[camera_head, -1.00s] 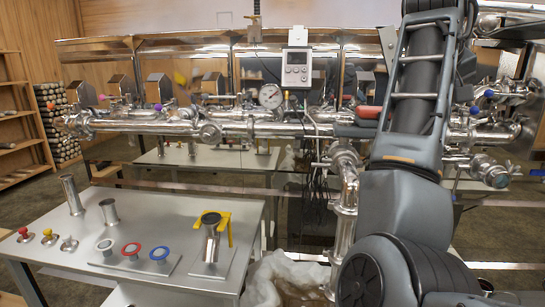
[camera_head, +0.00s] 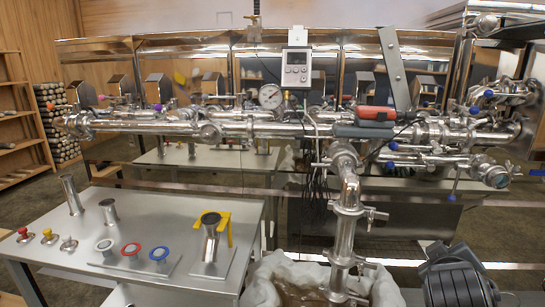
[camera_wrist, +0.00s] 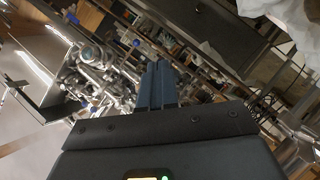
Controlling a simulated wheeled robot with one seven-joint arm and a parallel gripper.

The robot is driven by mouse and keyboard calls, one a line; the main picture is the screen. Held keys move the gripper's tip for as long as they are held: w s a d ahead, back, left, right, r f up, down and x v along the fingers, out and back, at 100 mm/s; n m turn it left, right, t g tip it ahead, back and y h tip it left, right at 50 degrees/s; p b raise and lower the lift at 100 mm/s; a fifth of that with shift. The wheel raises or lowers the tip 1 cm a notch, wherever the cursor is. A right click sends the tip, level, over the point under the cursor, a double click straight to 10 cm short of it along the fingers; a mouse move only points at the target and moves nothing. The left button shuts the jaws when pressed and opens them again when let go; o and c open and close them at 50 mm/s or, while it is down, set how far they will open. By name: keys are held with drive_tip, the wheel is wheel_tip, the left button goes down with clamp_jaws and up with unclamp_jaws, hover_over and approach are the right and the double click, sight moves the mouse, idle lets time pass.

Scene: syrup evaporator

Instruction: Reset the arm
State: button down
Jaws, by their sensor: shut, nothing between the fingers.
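My gripper (camera_wrist: 157,88) shows in the wrist view, its two blue-grey fingers shut together with nothing between them. The view is tilted, with the steel piping (camera_wrist: 95,75) beyond and to the left of the fingers, apart from them. In the head view my gripper is out of sight; only a dark, low part of my arm (camera_head: 455,280) shows at the bottom right corner.
The steel evaporator piping (camera_head: 250,128) with gauge (camera_head: 270,96) and valves runs across the head view. A steel table (camera_head: 130,215) at left holds tubes, ringed fittings and a yellow bracket (camera_head: 229,228). A white sheet (camera_head: 262,280) bunches around the vertical pipe's foot.

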drive_tip(key=s+a+f+n+t+y, duration=0.15)
drive_tip(key=s+f, duration=0.25)
drive_tip(key=s, duration=0.4)
drive_tip(key=s+a+f+y, duration=0.2)
drive_tip(key=s+a+f, duration=0.15)
drive_tip(key=s, duration=0.45)
drive_tip(key=s+a+f+t+y, duration=0.1)
drive_tip(key=s+a+f+y, duration=0.1)
drive_tip(key=s+f, duration=0.4)
drive_tip(key=s+a+r+m, duration=0.1)
drive_tip(key=s+a+r, duration=0.1)
drive_tip(key=s, duration=0.6)
drive_tip(key=s+a+r+m+y, duration=0.1)
drive_tip(key=s+a+r+m, duration=0.1)
drive_tip(key=s+r, duration=0.3)
drive_tip(key=s+a+r+m+t+y, duration=0.1)
drive_tip(key=s+a+r, duration=0.1)
drive_tip(key=s, duration=0.9)
drive_tip(key=shift+s+a+r+m, duration=0.25)
drive_tip(key=shift+a+r+m, duration=0.15)
drive_tip(key=shift+r, duration=0.45)
